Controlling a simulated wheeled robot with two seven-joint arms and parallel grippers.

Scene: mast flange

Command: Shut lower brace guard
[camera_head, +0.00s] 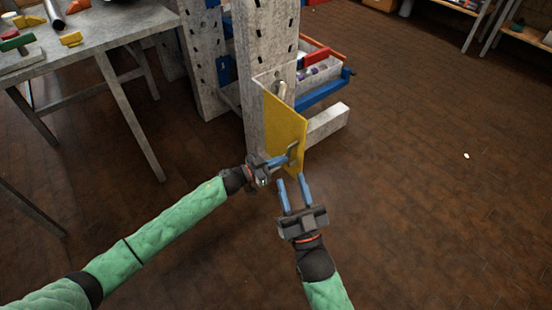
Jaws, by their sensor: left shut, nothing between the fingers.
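A yellow guard panel (285,126) is on the lower part of a grey slotted mast (263,45). It stands out at an angle from the mast, swung open, with a pale fitting (281,88) visible behind its upper edge. A small grey handle (293,153) is on the near lower part of the panel. My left gripper (286,159) is shut and empty, with its fingertips at or very close to the handle; I cannot tell whether they touch. My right gripper (292,188) is open and empty, just below the panel's lower corner.
A grey table (110,27) with tools and coloured parts stands at the upper left. Behind the mast are a blue-framed rack with bins (325,90) and a grey foot beam (327,123). Brown floor (440,200) is open on the right.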

